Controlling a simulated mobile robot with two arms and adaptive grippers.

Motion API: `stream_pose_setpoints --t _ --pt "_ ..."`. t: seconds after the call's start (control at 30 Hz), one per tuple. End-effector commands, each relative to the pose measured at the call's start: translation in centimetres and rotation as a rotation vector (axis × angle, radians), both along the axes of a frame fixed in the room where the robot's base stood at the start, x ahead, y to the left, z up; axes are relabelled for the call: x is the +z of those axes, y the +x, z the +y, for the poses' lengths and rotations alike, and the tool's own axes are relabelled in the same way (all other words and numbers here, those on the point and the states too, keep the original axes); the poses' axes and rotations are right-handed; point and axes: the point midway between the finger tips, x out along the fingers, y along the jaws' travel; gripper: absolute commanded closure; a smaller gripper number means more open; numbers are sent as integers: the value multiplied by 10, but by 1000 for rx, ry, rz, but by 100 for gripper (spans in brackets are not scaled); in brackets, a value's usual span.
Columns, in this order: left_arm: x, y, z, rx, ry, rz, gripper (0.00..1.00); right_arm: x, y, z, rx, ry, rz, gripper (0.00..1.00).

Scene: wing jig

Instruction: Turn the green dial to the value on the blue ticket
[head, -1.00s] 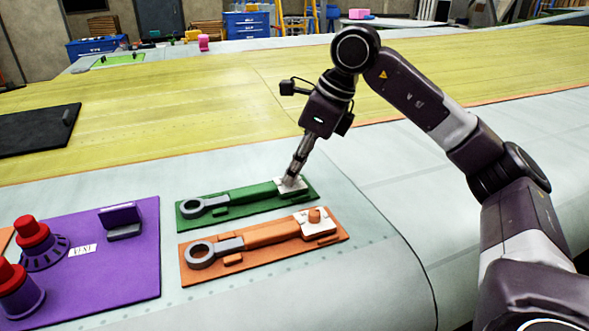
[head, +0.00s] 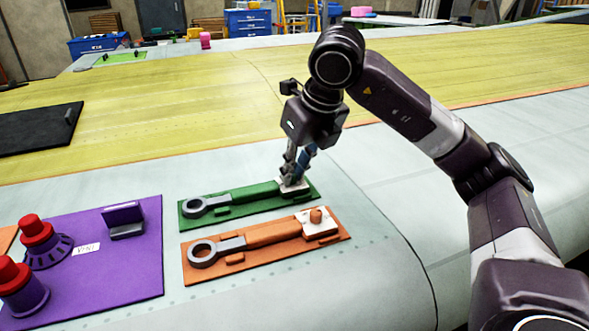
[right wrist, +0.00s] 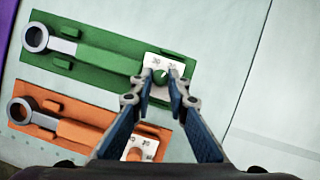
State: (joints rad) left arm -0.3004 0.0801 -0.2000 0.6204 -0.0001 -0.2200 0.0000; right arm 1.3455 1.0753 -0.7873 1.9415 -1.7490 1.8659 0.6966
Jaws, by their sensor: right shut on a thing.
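The green dial (right wrist: 160,75) is a small round knob on a white numbered plate (right wrist: 177,63), at the right end of a green wrench-shaped fixture (head: 245,198). In the right wrist view two numbers show above the knob, the left one looking like 30; the other is hard to read. My right gripper (right wrist: 158,84) points down with its fingertips on both sides of the knob, shut on it. In the head view the gripper (head: 294,178) covers the knob. I see no blue ticket in these views. My left gripper is out of view.
An orange fixture (head: 265,240) with its own orange knob (head: 316,215) lies just in front of the green one. A purple board (head: 130,260) with red-topped knobs (head: 36,226) is at the left. A black panel (head: 35,130) lies further back. The pale surface at right is clear.

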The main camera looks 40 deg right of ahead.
Motion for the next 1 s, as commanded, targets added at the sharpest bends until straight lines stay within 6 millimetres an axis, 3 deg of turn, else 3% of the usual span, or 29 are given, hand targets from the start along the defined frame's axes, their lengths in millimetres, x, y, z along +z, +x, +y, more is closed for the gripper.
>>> stream_pose_setpoints --t 0.43,0.47,0.6,1.0 --pt "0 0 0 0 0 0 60 1 0 0 -9 -1 -1 100" --pt "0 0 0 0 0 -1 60 1 0 0 -9 -1 -1 83" --pt "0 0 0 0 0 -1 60 0 0 0 -9 -1 -1 67" --pt "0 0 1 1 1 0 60 9 -2 0 -8 0 -3 67"
